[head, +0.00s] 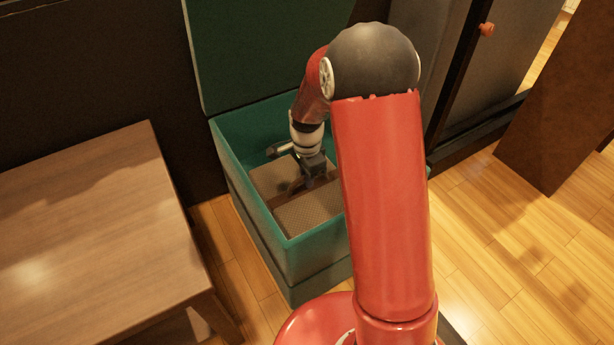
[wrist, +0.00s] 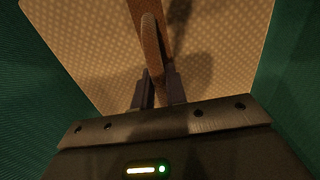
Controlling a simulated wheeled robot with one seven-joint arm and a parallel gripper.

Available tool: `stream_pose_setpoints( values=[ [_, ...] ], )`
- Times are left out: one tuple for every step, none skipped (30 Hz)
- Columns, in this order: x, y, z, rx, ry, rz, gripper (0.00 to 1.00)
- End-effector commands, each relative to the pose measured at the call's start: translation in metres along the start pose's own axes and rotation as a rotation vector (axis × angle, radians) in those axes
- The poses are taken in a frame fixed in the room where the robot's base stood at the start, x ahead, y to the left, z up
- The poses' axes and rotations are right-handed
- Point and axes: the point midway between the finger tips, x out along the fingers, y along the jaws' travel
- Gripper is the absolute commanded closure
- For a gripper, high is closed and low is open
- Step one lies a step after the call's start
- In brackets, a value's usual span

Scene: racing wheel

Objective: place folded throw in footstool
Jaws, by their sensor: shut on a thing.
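The footstool (head: 247,204) is a green box with its lid (head: 262,50) raised against the wall behind. The folded throw (head: 307,213), tan with a small pattern and a dark brown band across it, is inside the box walls. My gripper (head: 308,180) reaches down into the box and is shut on the throw's brown band. In the wrist view the throw (wrist: 223,52) lies beyond the fingers (wrist: 158,75), which pinch a raised loop of the band. Green walls show on both sides. I cannot tell whether the throw touches the box floor.
A wooden table (head: 85,215) stands left of the footstool, with a narrow strip of floor between. A dark wall is behind. A dark cabinet (head: 465,75) with an orange knob is at the back right. Open wooden floor (head: 510,260) lies to the right.

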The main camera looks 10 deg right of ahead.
Motion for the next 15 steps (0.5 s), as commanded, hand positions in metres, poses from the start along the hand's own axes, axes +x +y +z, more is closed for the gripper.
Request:
stream_pose_setpoints(
  values=[
    [-0.0010, -0.0004, -0.0002, 0.000, 0.000, -0.001, 1.00],
    [-0.0007, -0.0004, -0.0002, 0.000, 0.000, -0.001, 1.00],
    [0.0003, -0.0004, -0.0002, 0.000, 0.000, -0.001, 1.00],
    [0.0014, -0.0004, -0.0002, 0.000, 0.000, -0.001, 1.00],
    [0.0025, -0.0003, -0.0002, 0.000, 0.000, -0.001, 1.00],
    [0.0038, -0.0004, -0.0002, 0.001, 0.000, -0.001, 1.00],
    [0.0032, 0.0000, -0.0002, 0.001, 0.000, 0.000, 0.82],
    [0.0030, 0.0000, -0.0002, 0.001, 0.000, 0.000, 0.78],
    [0.0029, 0.0001, -0.0002, 0.001, 0.000, 0.000, 0.73],
    [0.0029, 0.0001, -0.0002, 0.001, 0.000, 0.000, 0.69],
    [0.0029, 0.0001, -0.0002, 0.001, 0.000, 0.000, 0.65],
    [0.0029, 0.0001, -0.0002, 0.001, 0.000, 0.001, 0.64],
    [0.0029, 0.0001, -0.0002, 0.001, 0.000, 0.001, 0.64],
    [0.0029, 0.0001, -0.0002, 0.001, 0.000, 0.001, 0.64],
    [0.0028, 0.0001, -0.0002, 0.001, 0.000, 0.001, 0.64]
  ],
)
